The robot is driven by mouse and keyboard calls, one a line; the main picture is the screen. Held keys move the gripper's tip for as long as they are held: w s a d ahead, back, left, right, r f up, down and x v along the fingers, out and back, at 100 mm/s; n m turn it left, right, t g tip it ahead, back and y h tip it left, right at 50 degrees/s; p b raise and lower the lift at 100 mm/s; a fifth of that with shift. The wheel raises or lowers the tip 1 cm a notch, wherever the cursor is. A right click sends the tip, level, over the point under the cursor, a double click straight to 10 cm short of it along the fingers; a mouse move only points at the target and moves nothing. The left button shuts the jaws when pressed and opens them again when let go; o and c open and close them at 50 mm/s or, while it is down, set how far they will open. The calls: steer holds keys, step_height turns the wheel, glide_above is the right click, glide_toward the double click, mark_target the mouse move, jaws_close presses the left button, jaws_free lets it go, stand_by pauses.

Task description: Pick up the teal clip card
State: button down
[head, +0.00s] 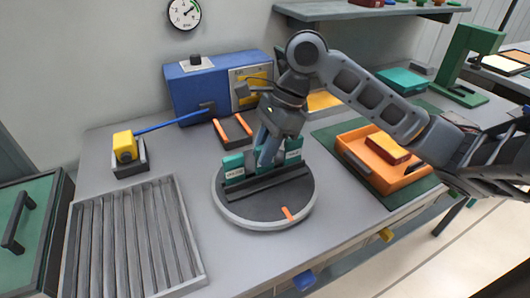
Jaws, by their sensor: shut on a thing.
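A round grey turntable (228,203) stands mid-table with a dark slotted rack (268,184) on it. Teal pieces with white labels stand upright in the rack, one part left (233,164) and one part right (293,148) of my fingers. I cannot tell whether these are separate cards or one wide one. My gripper (266,158) points down at the middle of the rack and is shut on a teal clip card. The fingers mostly hide the held part. The card is at rack height, and I cannot tell whether it is clear of the slot.
A blue machine box (200,90) stands behind, with a yellow-headed tool (125,146) at left. A ribbed grey tray (130,240) lies front left. An orange tray (380,175) with a red-yellow block is right, under my arm. An orange-edged dark holder (233,130) is behind the turntable.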

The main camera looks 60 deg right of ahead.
step_height(320, 180, up, 9)
steer(key=shift+r+p, duration=0.15)
steer(key=shift+p, duration=0.3)
step_height(320, 180, up, 5)
steer(key=p, duration=0.5)
steer(key=shift+r, duration=0.15)
stand_by(0.3)
